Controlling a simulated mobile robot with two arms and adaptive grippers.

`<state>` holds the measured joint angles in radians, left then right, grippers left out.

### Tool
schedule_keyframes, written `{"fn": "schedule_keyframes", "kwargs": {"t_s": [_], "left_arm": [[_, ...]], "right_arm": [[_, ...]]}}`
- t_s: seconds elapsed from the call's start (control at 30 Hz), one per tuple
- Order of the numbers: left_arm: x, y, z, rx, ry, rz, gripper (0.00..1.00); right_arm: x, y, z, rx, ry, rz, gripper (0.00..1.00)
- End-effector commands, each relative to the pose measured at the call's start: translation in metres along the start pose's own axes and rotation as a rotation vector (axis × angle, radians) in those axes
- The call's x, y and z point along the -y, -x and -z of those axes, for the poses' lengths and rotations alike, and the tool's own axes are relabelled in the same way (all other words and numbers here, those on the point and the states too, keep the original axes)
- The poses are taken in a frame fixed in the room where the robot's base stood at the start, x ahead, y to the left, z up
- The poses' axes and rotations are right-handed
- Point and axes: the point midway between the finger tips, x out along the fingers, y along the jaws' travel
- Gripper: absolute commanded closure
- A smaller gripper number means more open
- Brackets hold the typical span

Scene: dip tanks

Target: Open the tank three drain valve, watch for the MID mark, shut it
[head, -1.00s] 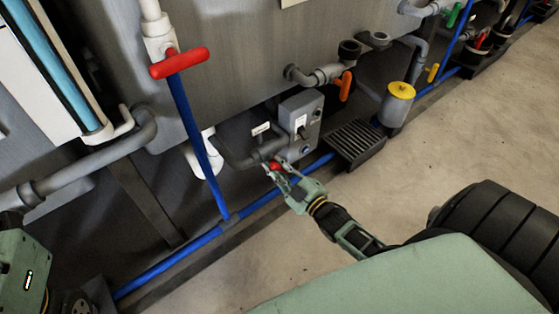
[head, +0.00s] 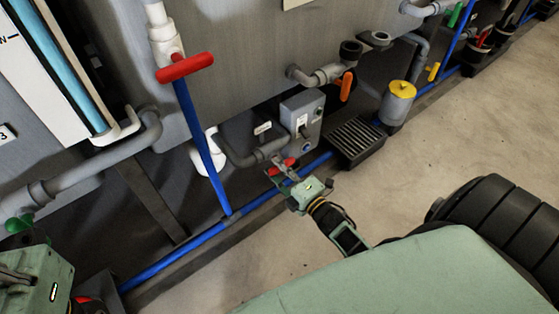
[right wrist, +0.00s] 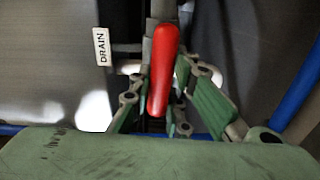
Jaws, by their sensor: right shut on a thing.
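The red drain valve handle (head: 284,166) sits low on the grey drain pipe (head: 240,157), under a small white label. In the right wrist view the handle (right wrist: 163,70) stands lengthwise between the fingers, beside a DRAIN label (right wrist: 101,47). My right gripper (head: 280,173) is shut on this handle. The tank's sight tube (head: 62,62), filled with blue in the visible part, stands on a white board at the upper left. Its liquid top and any MID mark are out of view. A tag reading 3 (head: 5,133) is at the left edge. My left gripper's (head: 30,280) fingertips are unclear.
A larger red handle (head: 185,67) is on the white-and-blue pipe above. A grey switch box (head: 302,118), a black floor grate (head: 357,140) and a yellow-topped canister (head: 399,103) stand close right. Clear concrete floor (head: 450,140) lies to the right.

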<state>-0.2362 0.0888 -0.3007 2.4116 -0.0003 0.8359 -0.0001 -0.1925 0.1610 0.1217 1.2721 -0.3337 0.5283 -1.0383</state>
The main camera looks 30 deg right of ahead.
Motion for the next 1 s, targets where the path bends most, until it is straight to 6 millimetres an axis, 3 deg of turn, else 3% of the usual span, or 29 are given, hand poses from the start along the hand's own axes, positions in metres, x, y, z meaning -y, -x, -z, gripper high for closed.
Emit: {"fn": "schedule_keyframes", "kwargs": {"t_s": [0.7,0.73,0.93,1.0], "left_arm": [[0.0,-0.0002,-0.0005,0.0,0.0,-0.001,1.0],[0.0,-0.0002,-0.0005,0.0,0.0,-0.001,1.0],[0.0001,-0.0002,-0.0006,0.0,0.0,-0.001,1.0],[0.0001,-0.0003,-0.0006,0.0,-0.001,-0.001,1.0]], "right_arm": [[0.0017,0.0001,0.001,-0.002,0.079,0.002,1.0],[0.0017,0.0001,0.001,-0.002,0.079,0.002,0.82],[0.0014,0.0002,0.0006,-0.001,0.077,0.002,0.64],[0.0013,0.0002,0.0004,-0.001,0.076,0.001,0.64]]}}
